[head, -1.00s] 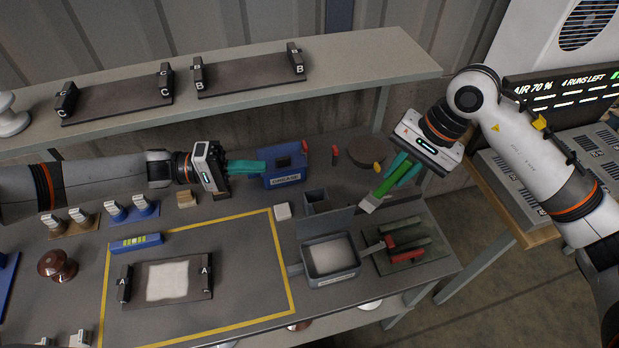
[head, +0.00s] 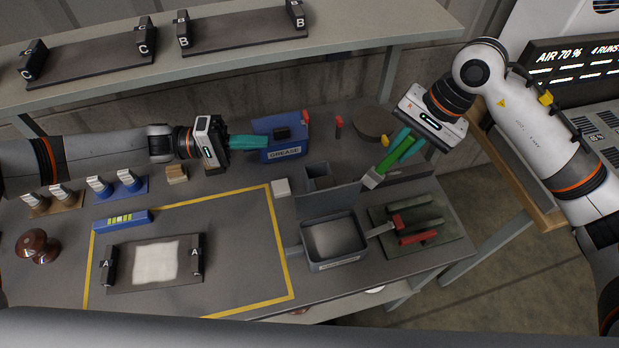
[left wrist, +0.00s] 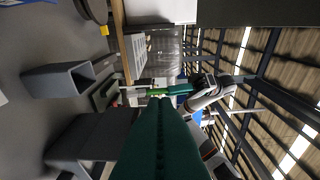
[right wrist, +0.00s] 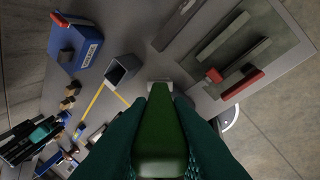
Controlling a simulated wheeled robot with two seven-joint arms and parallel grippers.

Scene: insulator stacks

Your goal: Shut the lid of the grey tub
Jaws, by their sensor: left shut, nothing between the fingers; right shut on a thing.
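The grey tub (head: 312,257) stands near the bench's front right with pale material inside. Its lid (head: 330,199) is raised at the tub's back edge, so the tub is open. My right gripper (head: 401,146) is shut on a green-handled tool (head: 378,173) with a pale flat tip, held behind and right of the tub. The tool's green handle also shows in the right wrist view (right wrist: 160,140).
A small open grey bin (head: 317,178) stands just behind the lid. A mat with red-handled tools (head: 440,238) lies right of the tub. The yellow-outlined area holds a plate with a white cloth (head: 156,262).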

